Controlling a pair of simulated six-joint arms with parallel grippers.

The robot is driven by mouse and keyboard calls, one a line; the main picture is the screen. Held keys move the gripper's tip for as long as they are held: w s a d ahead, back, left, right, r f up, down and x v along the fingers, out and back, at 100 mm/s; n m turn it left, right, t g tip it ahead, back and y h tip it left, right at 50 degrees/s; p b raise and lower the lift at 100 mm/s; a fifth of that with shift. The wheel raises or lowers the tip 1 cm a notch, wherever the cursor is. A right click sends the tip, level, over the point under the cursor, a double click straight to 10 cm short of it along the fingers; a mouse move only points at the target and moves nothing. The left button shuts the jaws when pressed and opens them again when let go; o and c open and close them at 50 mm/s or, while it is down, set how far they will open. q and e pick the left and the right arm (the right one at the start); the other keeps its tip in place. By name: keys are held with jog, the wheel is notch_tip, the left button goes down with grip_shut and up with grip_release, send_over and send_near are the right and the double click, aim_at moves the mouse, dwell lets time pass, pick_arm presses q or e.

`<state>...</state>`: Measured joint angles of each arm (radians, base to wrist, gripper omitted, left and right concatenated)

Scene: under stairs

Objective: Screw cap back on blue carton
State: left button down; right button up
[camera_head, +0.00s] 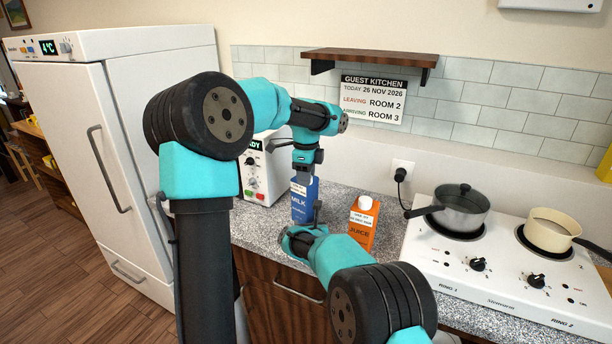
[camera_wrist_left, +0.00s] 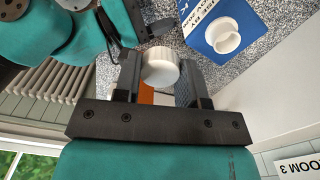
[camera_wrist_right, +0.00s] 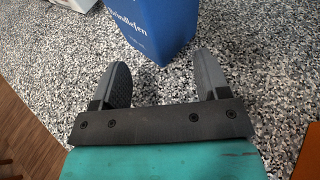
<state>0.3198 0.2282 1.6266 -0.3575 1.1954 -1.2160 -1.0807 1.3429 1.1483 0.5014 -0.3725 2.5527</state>
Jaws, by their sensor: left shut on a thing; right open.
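The blue milk carton (camera_head: 304,208) stands upright on the counter, partly hidden by my grippers in the head view. In the left wrist view its top (camera_wrist_left: 205,15) shows a bare white spout (camera_wrist_left: 223,38). My left gripper (camera_head: 303,178) is shut on a white cap (camera_wrist_left: 160,66), above the counter and beside the spout, apart from it. My right gripper (camera_wrist_right: 160,68) is open and low over the counter. The carton's lower part (camera_wrist_right: 155,25) stands just beyond its fingertips, not between them.
An orange juice carton (camera_head: 362,224) with a white cap stands right of the blue one. A stove (camera_head: 500,265) with two pots is at the right.

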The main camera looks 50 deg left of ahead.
dwell(0.3)
pick_arm(q)
jog(key=shift+w+a, duration=0.6)
jog(key=shift+a, duration=0.35)
jog(key=shift+w+a, duration=0.6)
jog(key=shift+a, duration=0.35)
jog(key=shift+w+a, duration=0.6)
jog(key=shift+a, duration=0.35)
dwell(0.5)
jog(key=shift+f, duration=1.05)
dwell(0.7)
jog(key=c, duration=1.2)
grip_release()
grip_shut()
